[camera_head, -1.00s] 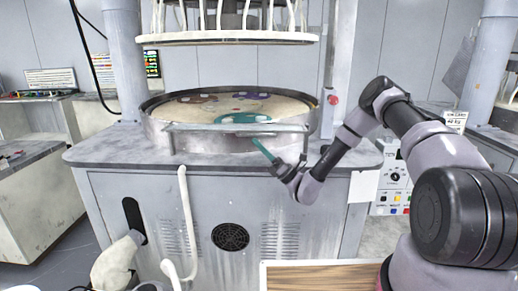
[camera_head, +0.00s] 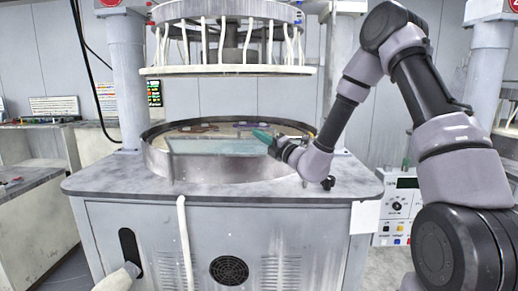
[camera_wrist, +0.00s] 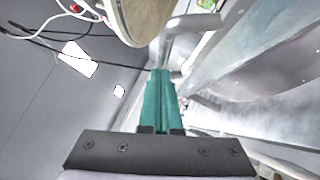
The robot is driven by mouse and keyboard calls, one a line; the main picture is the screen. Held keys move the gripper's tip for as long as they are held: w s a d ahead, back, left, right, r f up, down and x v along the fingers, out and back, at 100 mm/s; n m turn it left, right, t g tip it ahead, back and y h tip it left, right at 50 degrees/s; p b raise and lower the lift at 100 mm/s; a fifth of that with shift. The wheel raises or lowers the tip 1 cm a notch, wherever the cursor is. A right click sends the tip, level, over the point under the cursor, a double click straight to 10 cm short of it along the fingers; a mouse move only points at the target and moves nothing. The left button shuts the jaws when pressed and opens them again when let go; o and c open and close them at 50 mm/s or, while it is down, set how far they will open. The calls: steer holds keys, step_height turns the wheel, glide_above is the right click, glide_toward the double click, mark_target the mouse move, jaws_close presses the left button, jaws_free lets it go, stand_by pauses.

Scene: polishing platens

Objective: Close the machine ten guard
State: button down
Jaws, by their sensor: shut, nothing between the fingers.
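The polishing machine (camera_head: 235,190) stands in front of me with a round metal-walled basin (camera_head: 158,160) on top. A pale, see-through guard panel (camera_head: 215,147) shows upright across the front of the basin. My gripper (camera_head: 262,137), with teal fingers, is at the panel's upper right; whether it touches the panel is unclear. In the wrist view my gripper's fingers (camera_wrist: 160,75) are together and empty. A bent grey metal bar (camera_wrist: 183,27) passes just beyond their tips, and a clear pane (camera_wrist: 235,55) lies to the right. No machine number is readable.
An upper ring head (camera_head: 225,70) with white hoses hangs above the basin. Columns stand left (camera_head: 128,80) and right (camera_head: 343,60). A control box (camera_head: 397,205) is at the right. Side benches stand at the left.

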steer(key=w+r, duration=0.1)
steer(key=w, duration=0.1)
steer(key=w+r+m+h, duration=0.1)
steer(key=w, duration=0.1)
steer(key=w+r+m, duration=0.1)
steer(key=w+r, duration=0.1)
steer(key=shift+d+g+h, duration=0.15)
steer(key=shift+g+h, duration=0.15)
steer(key=w, duration=0.2)
steer(key=shift+w+r, duration=0.3)
steer(key=shift+r, duration=0.05)
steer(key=shift+d+r, duration=0.1)
